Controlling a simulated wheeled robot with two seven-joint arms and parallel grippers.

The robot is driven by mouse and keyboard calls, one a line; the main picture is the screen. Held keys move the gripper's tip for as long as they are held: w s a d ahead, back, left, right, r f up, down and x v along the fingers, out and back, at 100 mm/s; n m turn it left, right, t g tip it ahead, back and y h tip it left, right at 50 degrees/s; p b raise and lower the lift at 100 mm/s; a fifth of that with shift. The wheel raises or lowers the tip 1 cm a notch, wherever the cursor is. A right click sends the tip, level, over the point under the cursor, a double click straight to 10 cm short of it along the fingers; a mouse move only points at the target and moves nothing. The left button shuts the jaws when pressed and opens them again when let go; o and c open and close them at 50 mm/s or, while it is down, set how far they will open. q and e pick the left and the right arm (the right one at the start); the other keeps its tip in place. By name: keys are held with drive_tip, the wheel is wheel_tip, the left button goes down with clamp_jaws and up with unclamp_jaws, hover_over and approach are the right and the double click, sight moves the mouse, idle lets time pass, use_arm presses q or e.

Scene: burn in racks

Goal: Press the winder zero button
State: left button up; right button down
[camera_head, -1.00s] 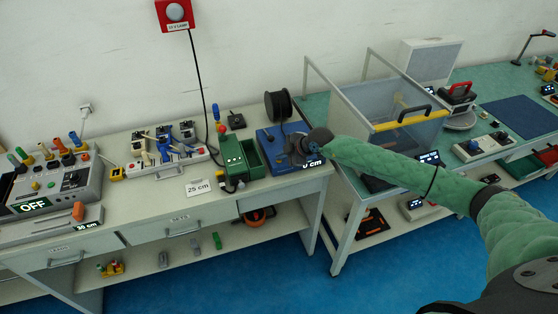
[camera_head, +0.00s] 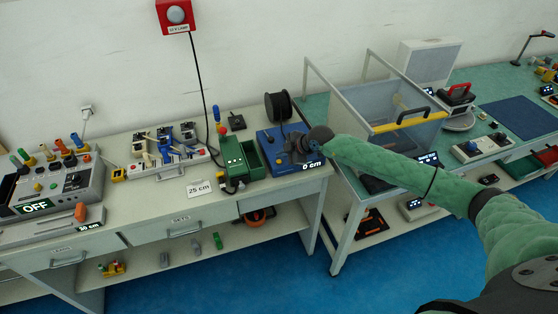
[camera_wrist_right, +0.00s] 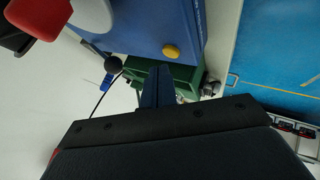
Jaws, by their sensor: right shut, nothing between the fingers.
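The winder is a blue box (camera_head: 269,145) with a black spool (camera_head: 279,106) behind it and a front display reading "0 cm". It stands near the right end of the left bench. In the right wrist view the winder's blue face (camera_wrist_right: 135,25) carries a round yellow button (camera_wrist_right: 171,51); I cannot read a label on it. My right gripper (camera_head: 296,147) is over the winder and covers part of it. Its shut, empty fingers (camera_wrist_right: 158,78) appear just below the yellow button in the wrist view; contact cannot be told. My left gripper is not in view.
A clear-walled enclosure with a yellow bar (camera_head: 400,125) is on the right bench, behind my right arm. A black ball knob (camera_wrist_right: 113,65) is near the fingers.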

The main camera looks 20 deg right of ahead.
drive_tip(key=shift+r+p, duration=1.8)
drive_tip(key=shift+r, duration=0.7)
drive_tip(key=shift+a, duration=0.1)
